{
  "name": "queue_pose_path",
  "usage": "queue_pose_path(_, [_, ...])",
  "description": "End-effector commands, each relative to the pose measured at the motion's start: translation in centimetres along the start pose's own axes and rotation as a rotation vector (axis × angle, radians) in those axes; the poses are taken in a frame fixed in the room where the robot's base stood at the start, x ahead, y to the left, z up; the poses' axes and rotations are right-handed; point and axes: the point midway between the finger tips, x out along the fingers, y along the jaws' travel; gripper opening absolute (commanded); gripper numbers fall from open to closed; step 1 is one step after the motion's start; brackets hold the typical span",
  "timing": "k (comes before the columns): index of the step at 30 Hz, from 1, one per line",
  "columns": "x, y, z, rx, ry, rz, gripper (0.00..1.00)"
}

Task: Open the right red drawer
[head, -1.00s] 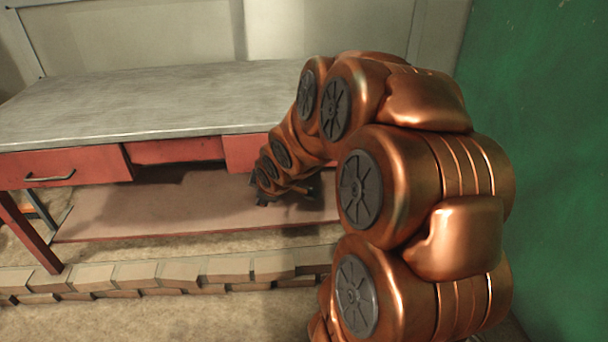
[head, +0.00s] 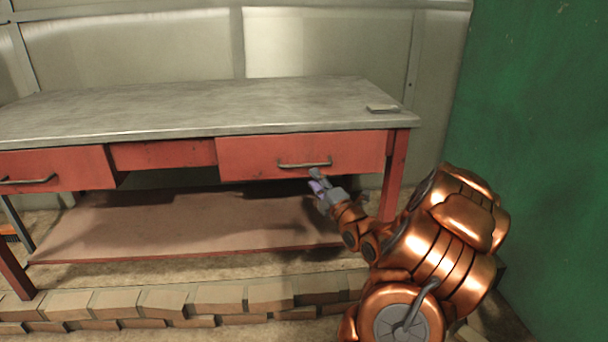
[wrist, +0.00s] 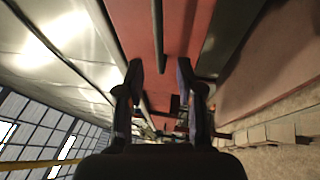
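The right red drawer (head: 248,158) is under the right half of the grey-topped workbench. Its front looks flush or nearly flush with the bench. Its dark bar handle (head: 305,164) lies across the front. My gripper (head: 316,180) is just below and in front of the handle's right part, seemingly apart from it. In the wrist view my gripper (wrist: 159,75) has its two fingers spread with nothing between the tips. The red drawer front (wrist: 183,25) and dark handle (wrist: 158,35) show ahead, the handle in line with the gap between the fingers.
The workbench top (head: 190,108) carries a small flat object (head: 382,108) at its right end. A left red drawer (head: 60,167) and a lower shelf (head: 190,225) are on the same bench. A low brick border (head: 215,300) runs in front. A green wall (head: 540,150) stands close on the right.

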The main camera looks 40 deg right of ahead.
Motion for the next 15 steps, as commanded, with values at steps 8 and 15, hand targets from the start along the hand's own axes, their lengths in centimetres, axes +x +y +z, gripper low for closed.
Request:
queue_pose_path(8, [1.8, 0.1, 0.1, -0.008, 0.0, 0.008, 0.37])
queue_pose_path(15, [4.3, 0.1, 0.0, -0.005, 0.002, 0.008, 0.37])
